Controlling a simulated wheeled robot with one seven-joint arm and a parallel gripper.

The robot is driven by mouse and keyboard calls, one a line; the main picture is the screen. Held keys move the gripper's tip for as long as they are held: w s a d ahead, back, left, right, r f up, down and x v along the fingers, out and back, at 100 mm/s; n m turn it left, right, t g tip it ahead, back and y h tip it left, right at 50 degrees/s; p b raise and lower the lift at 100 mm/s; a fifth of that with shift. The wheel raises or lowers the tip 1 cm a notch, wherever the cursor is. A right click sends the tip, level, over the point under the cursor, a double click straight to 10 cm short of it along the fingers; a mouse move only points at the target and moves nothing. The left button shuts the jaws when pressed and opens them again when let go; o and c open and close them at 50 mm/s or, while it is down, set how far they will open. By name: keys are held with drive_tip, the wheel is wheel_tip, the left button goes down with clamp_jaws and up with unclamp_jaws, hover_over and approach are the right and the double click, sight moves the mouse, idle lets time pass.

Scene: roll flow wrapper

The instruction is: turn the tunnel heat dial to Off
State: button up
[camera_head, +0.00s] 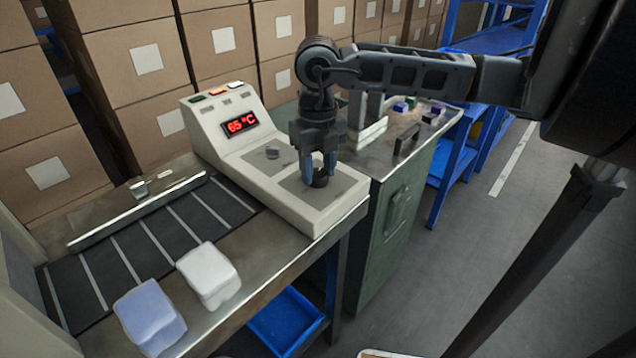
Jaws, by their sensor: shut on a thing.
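The control box (335,205) is a cream console on the metal bench, with a red display (241,123) reading 65 °C.
A dark conveyor (150,245) with pale bars runs left of the box. A white block (208,274) and a bluish block (149,315) lie at its front edge. A green cabinet (385,225) stands right of the box. Stacked cartons (125,70) fill the back. Open floor lies to the right.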

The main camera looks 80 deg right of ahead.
drive_tip(key=n+b, duration=0.3)
drive_tip(key=b, duration=0.2)
drive_tip(key=shift+f+n+b, duration=0.3)
drive_tip(key=shift+f+n, duration=0.1)
drive_tip(key=n+b, duration=0.3)
drive_tip(key=b, duration=0.2)
drive_tip(key=shift+n, duration=0.3)
drive_tip(key=n+b, duration=0.3)
drive_tip(key=b, duration=0.1)
drive_tip(key=shift+r+n, duration=0.15)
drive_tip(key=shift+n, duration=0.15)
drive_tip(key=n+b, duration=0.2)
drive_tip(key=n, duration=0.1)
drive_tip(key=shift+r+n+b, duration=0.1)
drive_tip(key=shift+n+b, duration=0.2)
drive_tip(key=shift+b, duration=0.1)
drive_tip(key=n+b, duration=0.2)
drive_tip(key=n, duration=0.1)
drive_tip(key=shift+n, duration=0.3)
drive_tip(key=n+b, duration=0.2)
drive_tip(key=n, duration=0.2)
drive_tip(key=shift+n, duration=0.3)
drive_tip(key=n+b, duration=0.1)
drive_tip(key=n, duration=0.3)
drive_tip(key=shift+r+b, duration=0.1)
drive_tip(key=shift+b, duration=0.3)
drive_tip(key=shift+n+b, duration=0.55)
drive_tip(key=shift+n, duration=1.25)
drive_tip(key=shift+r+n, duration=0.1)
drive_tip(key=shift+n, duration=0.2)
